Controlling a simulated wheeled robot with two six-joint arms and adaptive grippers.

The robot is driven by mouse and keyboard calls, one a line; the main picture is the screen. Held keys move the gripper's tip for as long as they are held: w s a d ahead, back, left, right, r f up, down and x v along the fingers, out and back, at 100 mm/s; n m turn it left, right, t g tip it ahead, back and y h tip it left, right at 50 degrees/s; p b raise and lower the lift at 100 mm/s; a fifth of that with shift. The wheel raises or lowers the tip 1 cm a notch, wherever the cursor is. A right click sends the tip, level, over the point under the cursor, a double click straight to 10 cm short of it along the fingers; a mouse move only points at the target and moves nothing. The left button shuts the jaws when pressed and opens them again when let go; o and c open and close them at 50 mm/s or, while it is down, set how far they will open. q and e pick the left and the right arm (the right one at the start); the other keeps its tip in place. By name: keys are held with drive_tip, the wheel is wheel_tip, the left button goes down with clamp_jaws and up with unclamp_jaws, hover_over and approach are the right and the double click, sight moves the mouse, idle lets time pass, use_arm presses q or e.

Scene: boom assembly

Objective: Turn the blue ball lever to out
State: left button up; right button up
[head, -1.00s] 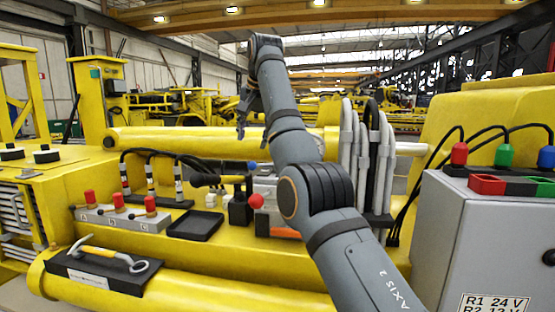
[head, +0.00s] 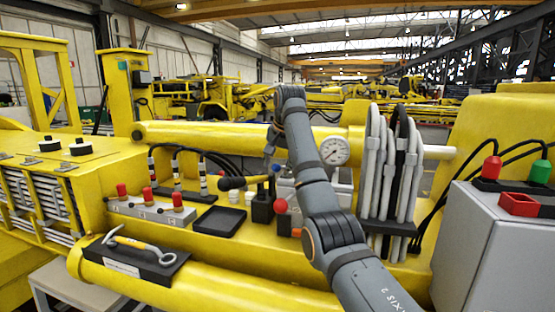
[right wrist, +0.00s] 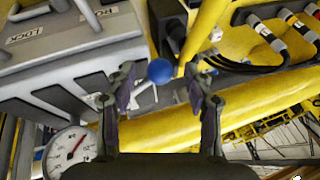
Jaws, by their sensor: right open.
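The blue ball lever shows its ball (head: 276,168) behind the black lever block, just below my right gripper (head: 269,148). In the right wrist view the blue ball (right wrist: 159,71) lies between the two spread fingertips of my right gripper (right wrist: 160,84), slightly beyond them, with a gap on both sides. A thin metal rod runs from the ball toward the grey labelled box (right wrist: 75,50). My right gripper is open and empty. My left gripper is out of view.
A red ball lever (head: 281,206) and a black-handled lever (head: 232,183) stand close by. A round gauge (head: 334,150) and grey hoses (head: 376,165) are to the right. A black tray (head: 219,221) and red-topped switches (head: 150,204) are to the left.

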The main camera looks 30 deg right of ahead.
drive_tip(key=shift+s, duration=0.1)
clamp_jaws()
idle(0.3)
